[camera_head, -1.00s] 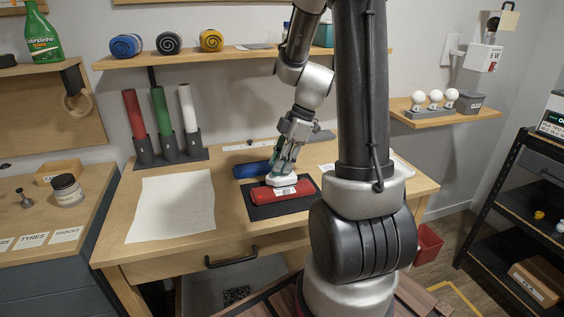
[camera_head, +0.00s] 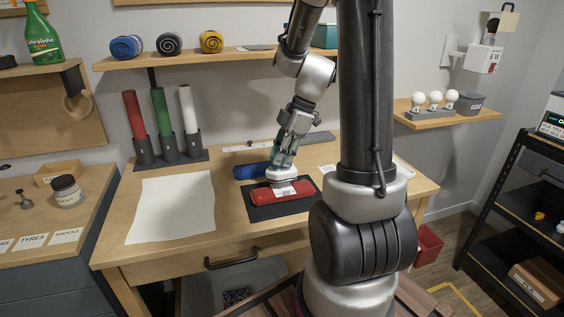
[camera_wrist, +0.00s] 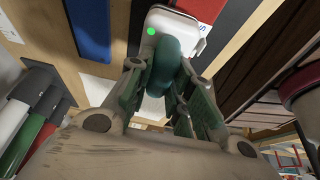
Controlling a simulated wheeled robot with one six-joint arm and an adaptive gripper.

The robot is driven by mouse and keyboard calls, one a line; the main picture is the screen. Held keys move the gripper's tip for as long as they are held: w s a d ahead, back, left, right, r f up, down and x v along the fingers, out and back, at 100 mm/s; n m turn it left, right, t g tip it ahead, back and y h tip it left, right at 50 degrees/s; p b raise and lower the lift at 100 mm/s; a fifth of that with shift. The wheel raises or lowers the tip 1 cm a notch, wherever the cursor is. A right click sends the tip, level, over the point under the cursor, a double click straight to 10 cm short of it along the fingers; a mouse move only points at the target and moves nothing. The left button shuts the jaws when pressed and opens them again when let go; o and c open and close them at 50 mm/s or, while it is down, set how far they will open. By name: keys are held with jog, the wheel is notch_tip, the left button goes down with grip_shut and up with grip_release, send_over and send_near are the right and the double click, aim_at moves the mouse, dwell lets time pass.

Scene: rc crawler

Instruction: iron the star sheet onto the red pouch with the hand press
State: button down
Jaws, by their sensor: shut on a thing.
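The hand press has a white body (camera_head: 280,175) and a teal handle, and my gripper (camera_head: 282,163) is shut on that handle. In the wrist view the press (camera_wrist: 152,31) shows a lit green dot, with the handle between my gripper's fingers (camera_wrist: 164,72). The red pouch (camera_head: 264,198) lies on a dark mat (camera_head: 258,213). The press is at the pouch's back edge; whether it touches is unclear. A small white patch (camera_head: 291,191) shows on the pouch; I cannot make out a star on it. The red pouch also shows in the wrist view (camera_wrist: 203,7).
A blue pouch (camera_head: 250,170) lies behind the mat. A large white sheet (camera_head: 172,207) covers the bench's left part. Red, green and white rolls (camera_head: 160,115) stand in holders at the back left. Bare wood shows between sheet and mat.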

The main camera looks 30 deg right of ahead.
jog(key=shift+r, duration=2.75)
